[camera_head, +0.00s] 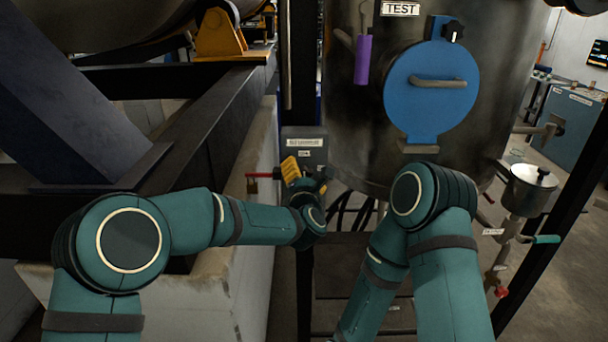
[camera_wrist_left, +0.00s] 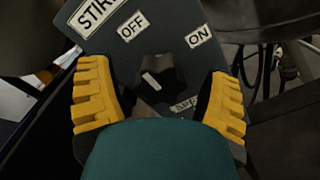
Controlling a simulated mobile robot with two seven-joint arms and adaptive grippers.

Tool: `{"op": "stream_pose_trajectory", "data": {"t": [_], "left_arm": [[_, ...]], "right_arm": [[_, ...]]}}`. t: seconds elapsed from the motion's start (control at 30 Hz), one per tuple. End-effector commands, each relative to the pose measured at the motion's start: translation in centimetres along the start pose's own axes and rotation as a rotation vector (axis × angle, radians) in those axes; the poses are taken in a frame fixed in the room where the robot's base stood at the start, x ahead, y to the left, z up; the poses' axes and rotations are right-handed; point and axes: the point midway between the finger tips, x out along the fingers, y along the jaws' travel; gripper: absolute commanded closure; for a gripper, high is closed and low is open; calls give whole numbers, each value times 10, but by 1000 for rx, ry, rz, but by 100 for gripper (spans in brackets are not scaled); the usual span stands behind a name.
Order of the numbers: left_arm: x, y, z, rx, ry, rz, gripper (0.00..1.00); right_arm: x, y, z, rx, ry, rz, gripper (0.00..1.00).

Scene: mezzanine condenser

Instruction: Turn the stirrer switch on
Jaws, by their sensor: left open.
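The stirrer switch is a black knob (camera_wrist_left: 165,85) on a dark grey box (camera_head: 304,143). In the left wrist view the box carries a partly cut-off "STIR" label (camera_wrist_left: 95,13), an "OFF" label (camera_wrist_left: 132,27) up and left of the knob, and an "ON" label (camera_wrist_left: 198,36) up and right. The knob's white mark lies on its left side, the OFF side. My left gripper (camera_head: 304,174) is open in front of the box; its yellow fingers (camera_wrist_left: 159,78) stand either side of the knob, apart from it. In the head view the gripper hides the knob. My right gripper is out of view.
A red lever (camera_head: 262,175) sticks out left of the box. A steel tank (camera_head: 355,120) with a blue round hatch (camera_head: 430,90) stands right of it. A dark steel beam (camera_head: 215,120) and a pale concrete block (camera_head: 225,275) are close on the left.

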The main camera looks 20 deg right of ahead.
Motion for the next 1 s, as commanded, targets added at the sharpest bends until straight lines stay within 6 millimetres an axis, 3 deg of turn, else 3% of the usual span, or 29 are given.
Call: {"op": "stream_pose_trajectory", "data": {"t": [0.37, 0.5, 0.57, 1.0], "left_arm": [[4, 0, 0, 0, 0, -1, 21], [4, 0, 0, 0, 0, 0, 70], [4, 0, 0, 0, 1, 0, 90], [4, -1, -1, 73, 0, 0, 90]], "right_arm": [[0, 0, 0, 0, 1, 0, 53], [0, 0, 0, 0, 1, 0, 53], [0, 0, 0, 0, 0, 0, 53], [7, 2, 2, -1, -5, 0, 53]]}}
